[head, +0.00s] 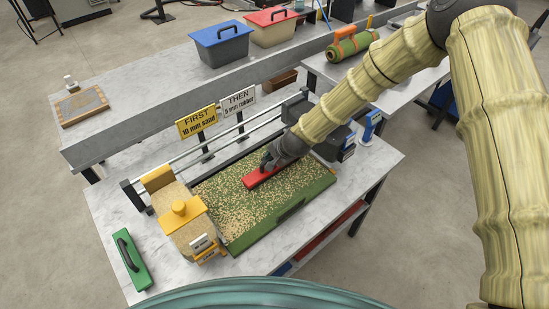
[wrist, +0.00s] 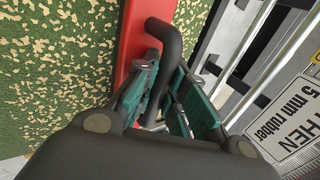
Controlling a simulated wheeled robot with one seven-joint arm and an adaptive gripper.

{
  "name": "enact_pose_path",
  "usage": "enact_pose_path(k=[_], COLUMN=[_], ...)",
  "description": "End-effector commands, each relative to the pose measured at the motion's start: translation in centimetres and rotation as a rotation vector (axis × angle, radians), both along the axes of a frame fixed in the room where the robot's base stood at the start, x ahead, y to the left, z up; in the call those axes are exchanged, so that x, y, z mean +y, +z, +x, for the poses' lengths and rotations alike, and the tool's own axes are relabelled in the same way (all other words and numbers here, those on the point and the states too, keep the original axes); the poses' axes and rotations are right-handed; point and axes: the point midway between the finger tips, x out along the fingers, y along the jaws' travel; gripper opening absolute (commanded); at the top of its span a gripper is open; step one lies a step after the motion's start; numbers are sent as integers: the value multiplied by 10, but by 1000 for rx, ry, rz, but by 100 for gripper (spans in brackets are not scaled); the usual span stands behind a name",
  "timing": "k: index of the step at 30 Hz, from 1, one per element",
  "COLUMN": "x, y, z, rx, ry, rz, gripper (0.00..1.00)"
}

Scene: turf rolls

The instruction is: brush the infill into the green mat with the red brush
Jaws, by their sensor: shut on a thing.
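The green mat (head: 295,203) lies on the near table, with tan infill (head: 240,197) scattered in patches over it. The mat also shows in the wrist view (wrist: 60,70), speckled with tan grains. The red brush (head: 262,177) is on or just above the mat's far part; I cannot tell if it touches. In the wrist view, the red brush body (wrist: 130,40) carries a dark curved handle (wrist: 165,40). My gripper (head: 272,160) is shut on that handle, its green-padded fingers (wrist: 168,100) on either side. The brush's underside is hidden.
A yellow-topped sand hopper (head: 183,215) stands at the mat's left end on rails (head: 230,140). A green brush (head: 132,260) lies at the table's left. FIRST (head: 197,122) and THEN (head: 239,102) signs stand behind. Blue-lidded (head: 221,43) and red-lidded (head: 271,27) bins sit farther back.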

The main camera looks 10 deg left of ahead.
Motion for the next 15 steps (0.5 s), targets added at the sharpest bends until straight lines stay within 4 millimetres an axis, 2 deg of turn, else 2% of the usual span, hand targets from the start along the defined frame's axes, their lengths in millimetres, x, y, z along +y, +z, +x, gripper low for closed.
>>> enact_pose_path(k=[15], x=[36], y=[0], z=[-18], rx=[1], ry=[1], rz=[1], gripper=[0])
